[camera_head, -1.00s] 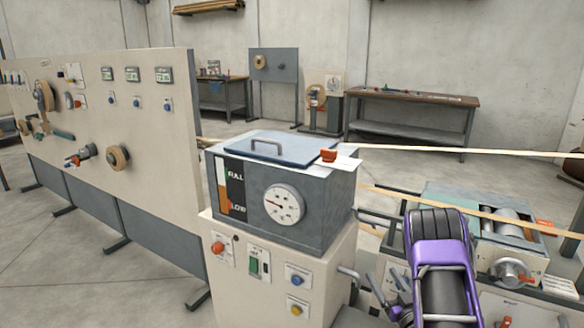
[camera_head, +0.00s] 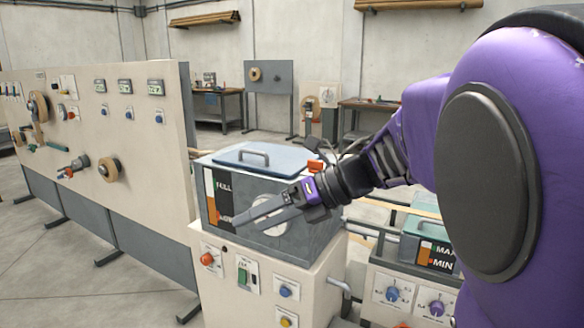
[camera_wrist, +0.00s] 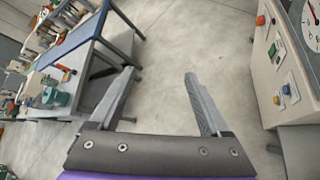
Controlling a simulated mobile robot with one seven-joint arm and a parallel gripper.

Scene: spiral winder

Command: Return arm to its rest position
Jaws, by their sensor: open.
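My gripper (camera_head: 258,217) is in front of the gauge box (camera_head: 318,232) in the head view, its fingers pointing left. It hides most of the round dial. My purple arm fills the right side of that view and covers part of the machine behind. In the wrist view my gripper (camera_wrist: 160,95) is open, with its two fingers wide apart. Nothing is between them but bare floor further off.
The control cabinet (camera_head: 228,262) with knobs stands below the box; it also shows at the right of the wrist view (camera_wrist: 275,65). A tall panel (camera_head: 85,135) stands at left. A workbench (camera_wrist: 95,60) with tools is left in the wrist view. Floor between is clear.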

